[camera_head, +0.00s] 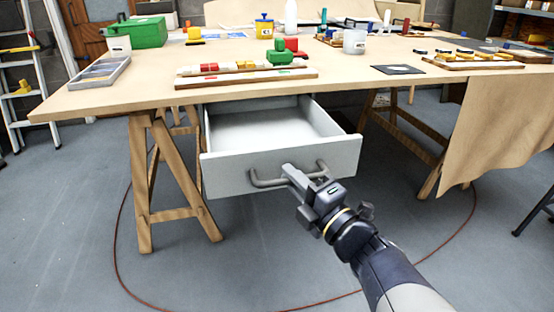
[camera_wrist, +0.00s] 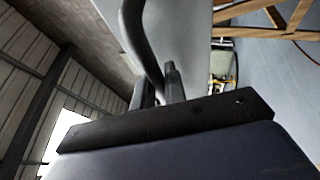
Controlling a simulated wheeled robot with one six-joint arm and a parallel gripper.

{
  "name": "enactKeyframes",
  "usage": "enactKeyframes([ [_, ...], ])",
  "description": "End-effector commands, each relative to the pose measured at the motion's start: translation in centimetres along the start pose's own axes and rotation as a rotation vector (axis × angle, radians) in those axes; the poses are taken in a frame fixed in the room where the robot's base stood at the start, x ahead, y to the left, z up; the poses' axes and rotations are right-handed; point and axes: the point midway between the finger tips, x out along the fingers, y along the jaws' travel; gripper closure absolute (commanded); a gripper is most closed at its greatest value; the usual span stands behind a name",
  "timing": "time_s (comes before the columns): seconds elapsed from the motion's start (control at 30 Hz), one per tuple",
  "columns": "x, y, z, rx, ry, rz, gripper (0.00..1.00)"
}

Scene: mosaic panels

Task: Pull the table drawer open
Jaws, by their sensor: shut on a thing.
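The table drawer (camera_head: 280,165) is a light grey box under the wooden tabletop. It stands pulled out toward me, and its pale inside shows from above. A dark grey bar handle (camera_head: 268,183) is fixed across its front. In the wrist view the handle (camera_wrist: 143,45) runs down between the fingers of my gripper (camera_wrist: 160,88). The dark wrist body hides part of the fingers there.
The wooden table (camera_head: 130,92) rests on trestles (camera_head: 143,185) at both sides of the drawer. Its top carries a green box (camera_head: 143,32), mosaic strips and several containers. Brown paper (camera_head: 490,130) hangs at the right. A thin red cable (camera_head: 120,250) curves over the clear floor.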

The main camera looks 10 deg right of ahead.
Motion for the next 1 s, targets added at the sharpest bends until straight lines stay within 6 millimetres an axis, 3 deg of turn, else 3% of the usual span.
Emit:
enactKeyframes([
  [0.53,-0.84,0.07,-0.36,0.001,0.001,-0.002,1.00],
  [0.57,-0.84,0.07,-0.36,0.001,0.000,-0.002,0.85],
  [0.8,-0.82,0.12,-0.34,0.001,0.000,-0.001,0.66],
  [1.0,-0.82,0.15,-0.33,0.000,0.000,0.000,0.66],
])
